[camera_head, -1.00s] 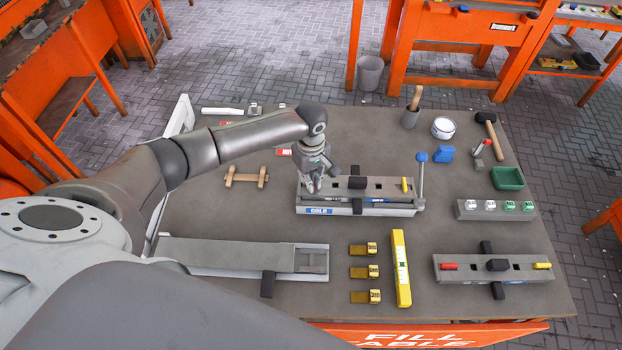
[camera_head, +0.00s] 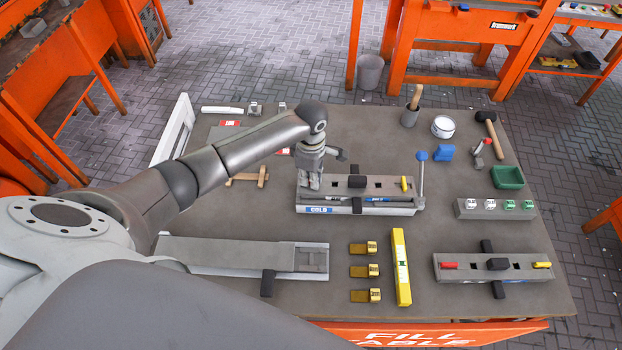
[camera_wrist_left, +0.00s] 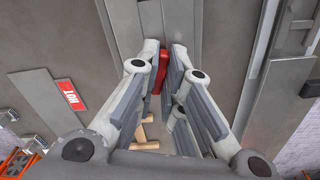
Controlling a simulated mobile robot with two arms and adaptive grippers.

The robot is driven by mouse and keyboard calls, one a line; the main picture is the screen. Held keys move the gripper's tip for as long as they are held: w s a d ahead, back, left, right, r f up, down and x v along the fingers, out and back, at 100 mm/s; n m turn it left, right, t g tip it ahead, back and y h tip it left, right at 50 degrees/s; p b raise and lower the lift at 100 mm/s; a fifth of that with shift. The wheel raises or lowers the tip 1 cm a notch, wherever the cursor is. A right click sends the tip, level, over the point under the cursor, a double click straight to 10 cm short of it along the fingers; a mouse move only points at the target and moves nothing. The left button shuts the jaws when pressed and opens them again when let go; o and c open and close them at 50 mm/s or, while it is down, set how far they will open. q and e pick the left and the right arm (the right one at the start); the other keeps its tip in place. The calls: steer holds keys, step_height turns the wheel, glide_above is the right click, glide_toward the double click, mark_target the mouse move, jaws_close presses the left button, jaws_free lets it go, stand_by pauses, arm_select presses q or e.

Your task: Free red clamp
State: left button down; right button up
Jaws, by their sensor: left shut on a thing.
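My left gripper (camera_head: 314,184) points down at the left end of the grey mold labelled COLD (camera_head: 386,204). In the left wrist view its fingers (camera_wrist_left: 168,72) are shut on a small red clamp (camera_wrist_left: 162,70) on the grey mold (camera_wrist_left: 182,22). In the head view the gripper hides that clamp. A yellow clamp (camera_head: 404,184) stands at the mold's right end, and a black block (camera_head: 357,181) sits at its middle. A second mold (camera_head: 465,273) at the front right bears another red clamp (camera_head: 449,266) and a yellow one (camera_head: 542,265). My right gripper is not in view.
A blue-knobbed lever (camera_head: 421,172) rises at the COLD mold's right end. A wooden piece (camera_head: 262,177) lies to its left. A long grey mold (camera_head: 235,253), brass latches (camera_head: 365,272) and a yellow level (camera_head: 401,268) lie in front. The table between them is bare.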

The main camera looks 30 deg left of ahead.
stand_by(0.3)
arm_select(q)
steer(key=n, duration=0.4)
steer(key=shift+s, duration=0.1)
steer(key=c, duration=1.4)
jaws_free()
steer(key=shift+r, duration=3.55)
